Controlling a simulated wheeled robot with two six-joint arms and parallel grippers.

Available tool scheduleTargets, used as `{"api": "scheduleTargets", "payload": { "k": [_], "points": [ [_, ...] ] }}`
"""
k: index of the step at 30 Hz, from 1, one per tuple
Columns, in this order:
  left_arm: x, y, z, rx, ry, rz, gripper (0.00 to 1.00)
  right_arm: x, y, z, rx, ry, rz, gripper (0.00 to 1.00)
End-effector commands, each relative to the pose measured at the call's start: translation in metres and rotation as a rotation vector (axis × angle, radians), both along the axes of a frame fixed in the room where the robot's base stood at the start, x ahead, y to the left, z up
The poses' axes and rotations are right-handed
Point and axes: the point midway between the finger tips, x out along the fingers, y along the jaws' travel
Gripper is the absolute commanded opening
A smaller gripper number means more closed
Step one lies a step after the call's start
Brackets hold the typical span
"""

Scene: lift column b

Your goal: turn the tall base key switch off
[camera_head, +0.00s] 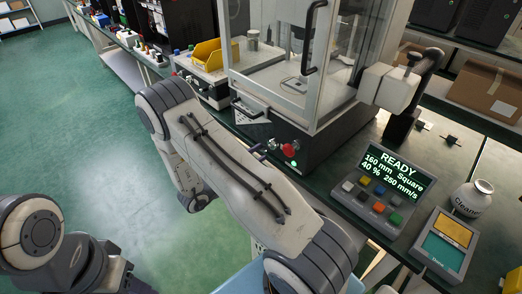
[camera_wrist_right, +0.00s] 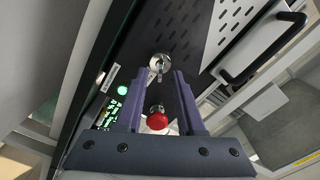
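The key switch (camera_wrist_right: 160,63) is a round silver lock with a key in it, on the black base panel of the tall glass-doored machine (camera_head: 310,140). In the right wrist view it lies just past and between the fingertips. My right gripper (camera_wrist_right: 159,76) is open, with one finger on each side of the key's line and nothing between them. In the head view the right gripper (camera_head: 261,148) is small and partly hidden by my forearm, close to the panel. I cannot tell whether the fingers touch the key. My left gripper is out of view; only left arm links show.
A red button (camera_wrist_right: 157,121) and a green light (camera_wrist_right: 122,90) sit beside the switch; the red button also shows in the head view (camera_head: 289,150). A door handle (camera_wrist_right: 262,48) juts out nearby. A control pad (camera_head: 380,190) reading READY stands to the right.

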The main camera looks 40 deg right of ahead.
Motion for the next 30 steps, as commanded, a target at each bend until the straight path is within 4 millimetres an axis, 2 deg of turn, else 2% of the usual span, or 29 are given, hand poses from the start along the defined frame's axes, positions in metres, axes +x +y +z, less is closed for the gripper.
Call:
{"api": "scheduleTargets", "payload": {
  "k": [3, 6, 14, 15, 18, 30],
  "points": [
    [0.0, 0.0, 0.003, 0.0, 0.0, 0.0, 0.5, 0.001, -0.013, 0.001, 0.0, 0.001, -0.002, 0.38],
    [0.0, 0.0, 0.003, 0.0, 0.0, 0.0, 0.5, 0.001, -0.019, 0.0, 0.0, 0.001, 0.0, 0.38],
    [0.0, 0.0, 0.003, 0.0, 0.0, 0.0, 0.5, 0.002, -0.02, 0.0, 0.0, 0.0, 0.002, 0.38],
    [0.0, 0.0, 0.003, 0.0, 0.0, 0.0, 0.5, 0.002, -0.02, 0.0, 0.0, 0.0, 0.002, 0.34],
    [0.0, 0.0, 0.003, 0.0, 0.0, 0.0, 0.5, 0.002, -0.02, 0.0, 0.0, 0.0, 0.002, 0.0],
    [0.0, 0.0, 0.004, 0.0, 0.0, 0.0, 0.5, 0.002, -0.02, 0.0, -0.001, 0.031, 0.002, 0.0]
  ]
}}
